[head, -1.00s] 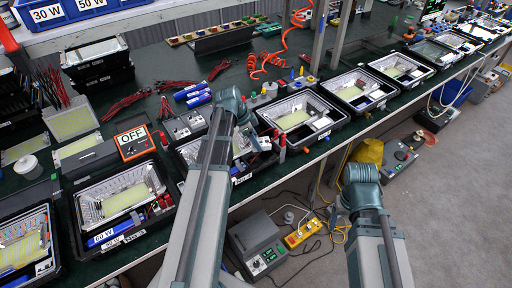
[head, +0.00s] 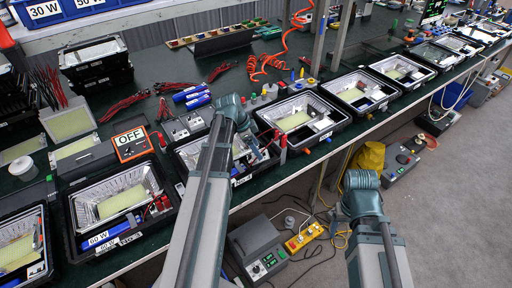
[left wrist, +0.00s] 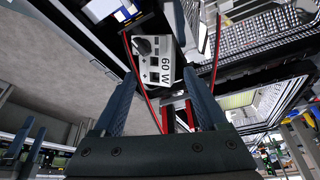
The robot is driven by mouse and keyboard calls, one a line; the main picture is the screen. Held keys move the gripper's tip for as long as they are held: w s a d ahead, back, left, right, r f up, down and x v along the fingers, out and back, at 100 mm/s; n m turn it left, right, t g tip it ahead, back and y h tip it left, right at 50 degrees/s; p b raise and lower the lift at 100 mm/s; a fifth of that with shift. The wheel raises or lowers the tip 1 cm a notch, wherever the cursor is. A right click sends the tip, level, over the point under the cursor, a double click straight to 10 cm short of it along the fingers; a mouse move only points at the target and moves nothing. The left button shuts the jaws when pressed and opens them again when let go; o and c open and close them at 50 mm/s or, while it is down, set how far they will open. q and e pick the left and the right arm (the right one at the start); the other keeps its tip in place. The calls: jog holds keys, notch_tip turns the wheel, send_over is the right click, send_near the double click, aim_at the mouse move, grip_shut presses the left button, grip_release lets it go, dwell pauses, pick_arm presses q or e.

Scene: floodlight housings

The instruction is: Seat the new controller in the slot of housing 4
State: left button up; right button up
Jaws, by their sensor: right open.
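My right gripper (head: 338,218) is over the floor in front of the bench, open and apart from any housing.
Black housings stand along the bench's front edge, including one to the right (head: 340,118) and one to the left (head: 75,225). Red clamps (head: 283,150) stand close right of my left gripper.

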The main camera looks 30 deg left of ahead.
pick_arm(q)
jog(key=shift+o, duration=0.6)
jog(key=shift+r, duration=0.1)
jog(key=shift+r+p, duration=0.8)
jog(key=shift+p, duration=0.1)
jog(key=p+v, duration=1)
jog(key=v, duration=0.1)
jog(key=shift+a+r, duration=0.15)
jog(key=shift+r, duration=0.05)
jog(key=shift+s, duration=0.1)
